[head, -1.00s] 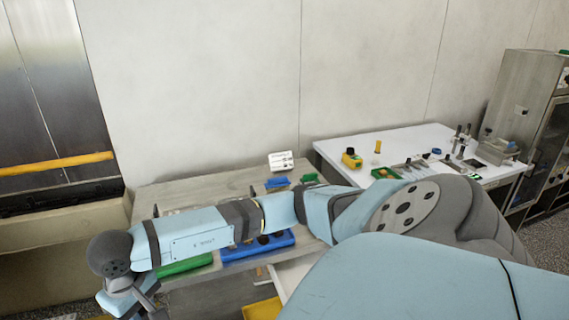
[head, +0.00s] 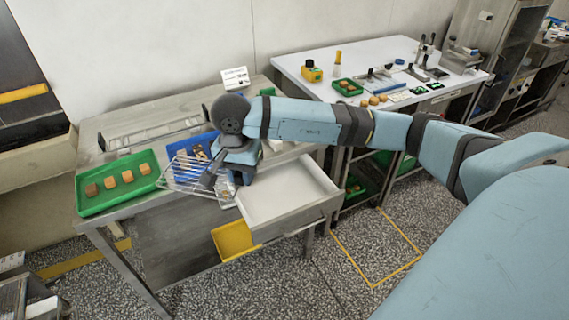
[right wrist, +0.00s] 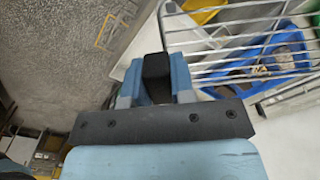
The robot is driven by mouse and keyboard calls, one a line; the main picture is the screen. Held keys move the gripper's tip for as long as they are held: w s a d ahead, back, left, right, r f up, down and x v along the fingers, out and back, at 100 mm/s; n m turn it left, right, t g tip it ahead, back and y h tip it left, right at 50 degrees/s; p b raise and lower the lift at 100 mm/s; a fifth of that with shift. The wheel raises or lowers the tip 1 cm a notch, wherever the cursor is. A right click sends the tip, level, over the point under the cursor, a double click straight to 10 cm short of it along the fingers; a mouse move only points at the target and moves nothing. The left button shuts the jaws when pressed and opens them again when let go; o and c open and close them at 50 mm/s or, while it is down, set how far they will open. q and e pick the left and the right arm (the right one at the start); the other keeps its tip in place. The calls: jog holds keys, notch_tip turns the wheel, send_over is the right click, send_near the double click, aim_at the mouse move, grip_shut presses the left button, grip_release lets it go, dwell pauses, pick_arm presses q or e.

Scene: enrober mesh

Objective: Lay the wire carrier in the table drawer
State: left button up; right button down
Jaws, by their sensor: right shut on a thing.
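The wire carrier (head: 184,173) is a silver wire grid. My right gripper (head: 213,178) is shut on its near side in the head view and holds it above the table, over the gap between the green tray and the drawer. In the right wrist view the carrier (right wrist: 238,42) extends to the right from the gripper (right wrist: 155,68). The table drawer (head: 290,197) is pulled open, white inside, with its clear floor to the right of the carrier. My left gripper is out of view.
A green tray (head: 91,208) with several brown pieces and a blue tray (head: 178,150) stand on the steel table. A metal rail frame (head: 150,135) lies behind them. A yellow bin (head: 233,241) is below the drawer. A white table (head: 385,60) stands to the right.

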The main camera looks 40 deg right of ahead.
jog(key=w+d+f+m+b, duration=0.1)
jog(key=m, duration=0.2)
jog(key=w+d+f+m+b, duration=0.1)
jog(key=m+b, duration=0.1)
jog(key=m, duration=0.1)
jog(key=w+d+f+m+b, duration=0.1)
jog(key=m, duration=0.2)
jog(key=shift+b, duration=0.3)
jog(key=w+d+f+m+b, duration=0.1)
jog(key=w+d+m+b, duration=0.1)
jog(key=m+b, duration=0.35)
jog(key=w+d+f+m+b, duration=0.1)
jog(key=w+d+m+b, duration=0.1)
jog(key=m, duration=0.6)
jog(key=m+b, duration=0.3)
jog(key=m, duration=0.2)
send_over(258, 214)
notch_tip(258, 214, down, 15)
jog(key=shift+d+f, duration=0.1)
jog(key=shift+d, duration=0.05)
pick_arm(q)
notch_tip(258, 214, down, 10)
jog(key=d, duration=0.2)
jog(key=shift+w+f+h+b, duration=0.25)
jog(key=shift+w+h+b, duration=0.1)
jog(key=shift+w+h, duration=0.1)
pick_arm(e)
jog(key=shift+f, duration=2.4)
